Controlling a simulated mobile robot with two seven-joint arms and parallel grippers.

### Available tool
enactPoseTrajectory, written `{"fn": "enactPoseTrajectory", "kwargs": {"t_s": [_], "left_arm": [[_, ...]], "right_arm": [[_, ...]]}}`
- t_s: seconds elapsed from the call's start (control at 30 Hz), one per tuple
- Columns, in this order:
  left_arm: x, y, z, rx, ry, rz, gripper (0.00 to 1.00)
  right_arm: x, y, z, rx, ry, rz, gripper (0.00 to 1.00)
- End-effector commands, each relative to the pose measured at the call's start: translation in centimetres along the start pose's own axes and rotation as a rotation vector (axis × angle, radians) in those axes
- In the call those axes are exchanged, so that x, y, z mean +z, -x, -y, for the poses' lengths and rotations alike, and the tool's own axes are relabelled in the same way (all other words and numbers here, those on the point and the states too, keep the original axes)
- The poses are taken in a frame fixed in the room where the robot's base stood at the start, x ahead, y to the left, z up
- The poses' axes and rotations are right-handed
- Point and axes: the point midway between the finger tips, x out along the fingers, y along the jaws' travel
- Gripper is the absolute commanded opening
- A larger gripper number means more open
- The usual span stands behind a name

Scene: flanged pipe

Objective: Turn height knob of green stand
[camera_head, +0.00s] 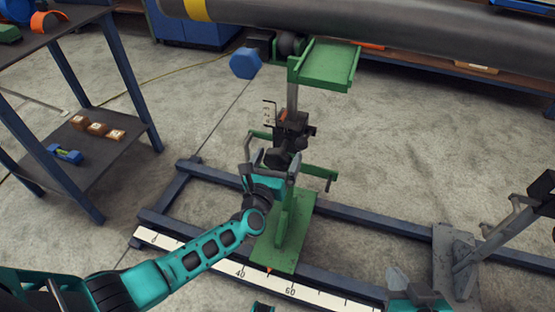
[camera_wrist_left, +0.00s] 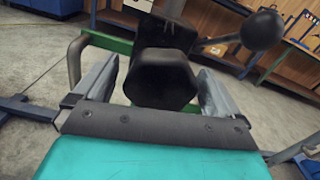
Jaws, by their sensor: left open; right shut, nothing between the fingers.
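The green stand (camera_head: 325,67) is upright at the centre of the head view, with its base plate (camera_head: 285,245) on the floor rail. A black height knob (camera_wrist_left: 160,80) with a faceted rim faces my left wrist camera; in the head view it is partly hidden by the gripper. My left gripper (camera_head: 270,163) is open, with one finger on each side of the knob and visible gaps between fingers and knob. My right gripper (camera_head: 398,278) is shut and empty at the bottom of the head view, well right of the stand.
A black ball-ended lever (camera_wrist_left: 262,30) sticks out right of the knob. A large grey pipe (camera_head: 350,18) runs above the stand. A blue hexagonal knob (camera_head: 245,63) sits left of the stand's top. A shelf table (camera_head: 95,165) stands at left. A ruler strip (camera_head: 200,258) lies along the front rail.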

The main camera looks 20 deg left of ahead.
Motion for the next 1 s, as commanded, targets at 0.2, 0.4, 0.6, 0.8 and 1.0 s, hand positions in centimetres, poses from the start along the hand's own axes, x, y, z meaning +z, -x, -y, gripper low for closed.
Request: {"fn": "enactPoseTrajectory", "kwargs": {"t_s": [0.2, 0.4, 0.6, 0.8, 1.0], "left_arm": [[-0.01, -0.29, 0.04, 0.000, 0.001, -0.001, 0.98], [0.00, -0.27, 0.03, 0.000, 0.001, -0.001, 0.89], [0.00, -0.26, 0.01, 0.000, 0.000, 0.000, 0.70], [-0.01, -0.25, -0.01, 0.000, 0.000, 0.000, 0.51], [-0.01, -0.25, -0.02, 0.000, -0.004, 0.000, 0.44]], "right_arm": [[-0.08, -0.08, 0.07, -0.001, 0.000, -0.002, 0.00], [-0.12, -0.10, 0.06, -0.002, 0.001, -0.003, 0.00], [-0.06, -0.09, -0.02, -0.002, 0.006, -0.001, 0.00], [0.01, -0.09, -0.09, -0.002, 0.010, 0.000, 0.00], [0.04, -0.10, -0.10, -0.002, 0.011, 0.000, 0.00]]}}
